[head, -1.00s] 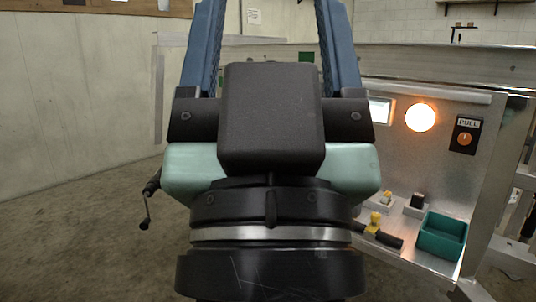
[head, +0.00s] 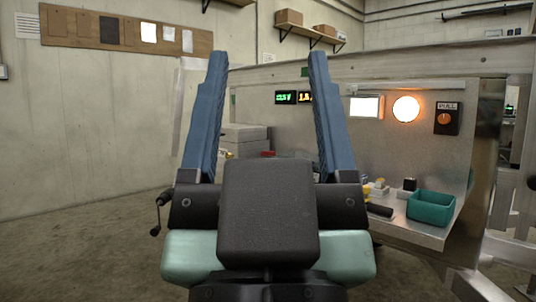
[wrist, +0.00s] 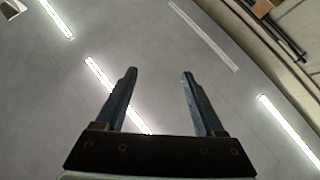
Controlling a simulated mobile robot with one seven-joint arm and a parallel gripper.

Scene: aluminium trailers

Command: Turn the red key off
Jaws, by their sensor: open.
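My gripper (head: 267,60) is open and empty, with its two blue fingers pointing up in the head view. It also shows in the wrist view (wrist: 160,72), fingers apart against the ceiling. I cannot make out the red key for sure. A small red thing (head: 267,154) shows low between the fingers, mostly hidden behind my gripper's body. The metal panel (head: 430,85) stands behind and to the right of my gripper. It carries an orange knob (head: 445,118) under a PULL label, a lit round lamp (head: 406,109) and a lit rectangular lamp (head: 366,106).
A metal shelf (head: 420,233) below the panel holds a green tray (head: 431,207), a black handle (head: 379,211) and small yellow and black parts. Green and amber displays (head: 286,97) sit left of the lamps. Grey boxes (head: 244,138) stand behind my fingers. The floor at left is clear.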

